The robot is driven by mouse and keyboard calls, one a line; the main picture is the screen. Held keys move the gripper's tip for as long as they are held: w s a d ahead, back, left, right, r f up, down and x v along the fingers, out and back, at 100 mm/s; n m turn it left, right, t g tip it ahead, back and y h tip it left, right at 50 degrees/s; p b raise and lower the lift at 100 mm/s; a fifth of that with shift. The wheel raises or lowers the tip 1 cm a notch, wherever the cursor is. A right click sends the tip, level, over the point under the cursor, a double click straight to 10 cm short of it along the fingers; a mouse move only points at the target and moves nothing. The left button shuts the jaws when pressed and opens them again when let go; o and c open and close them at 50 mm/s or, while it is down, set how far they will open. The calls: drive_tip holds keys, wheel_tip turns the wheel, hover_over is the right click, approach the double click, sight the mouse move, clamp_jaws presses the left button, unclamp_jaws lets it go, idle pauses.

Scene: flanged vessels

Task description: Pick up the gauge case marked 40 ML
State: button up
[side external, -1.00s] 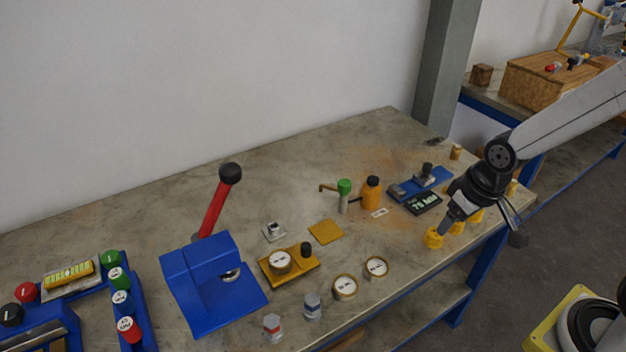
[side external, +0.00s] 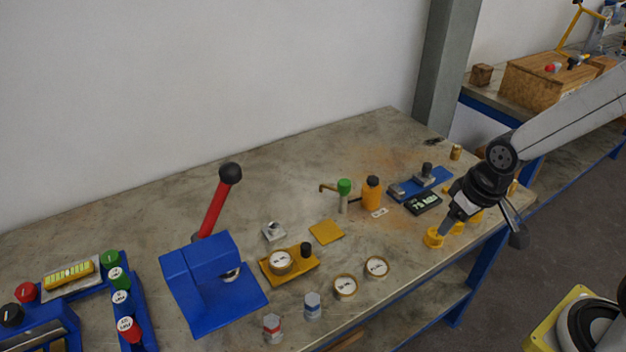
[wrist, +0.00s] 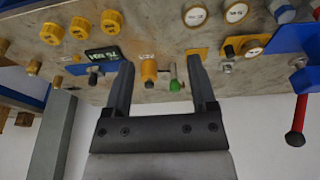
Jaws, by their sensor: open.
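Three round gauge cases with brass rims and white faces are in view. Two stand on the bare bench near its front edge, one on the left (side external: 345,287) and one on the right (side external: 376,267). The third (side external: 280,262) sits on a yellow fixture. The wrist view shows them upper right, two side by side (wrist: 195,15) (wrist: 236,12) and one on the fixture (wrist: 252,46). Their markings are too small to read, so I cannot tell which says 40 ML. My gripper (wrist: 161,64) is open and empty, above the bench's right end, right of the gauge cases.
Yellow flanged caps (side external: 433,238) stand close by my gripper. A display (side external: 425,203), an orange bottle (side external: 371,193) and a green-topped part (side external: 344,188) stand behind. A blue press (side external: 210,285) with a red lever is at left. Two small capped bottles (side external: 312,306) (side external: 272,328) stand at the front.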

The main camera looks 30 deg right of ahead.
idle(0.4)
drive_tip(key=o, duration=0.4)
drive_tip(key=shift+c, duration=0.2)
drive_tip(key=n+g+y, duration=0.1)
drive_tip(key=n+g, duration=0.1)
drive_tip(key=n, duration=1.3)
approach(284, 258)
drive_tip(key=shift+w+d+f, duration=0.15)
drive_tip(key=shift+d+f, duration=0.05)
drive_tip(key=shift+f, duration=0.15)
drive_tip(key=shift+w+a+f+n, duration=0.1)
drive_tip(key=shift+a+f+n, duration=0.2)
drive_tip(key=shift+a+n, duration=0.15)
drive_tip(key=shift+a+f, duration=0.2)
drive_tip(key=shift+f, duration=1.1)
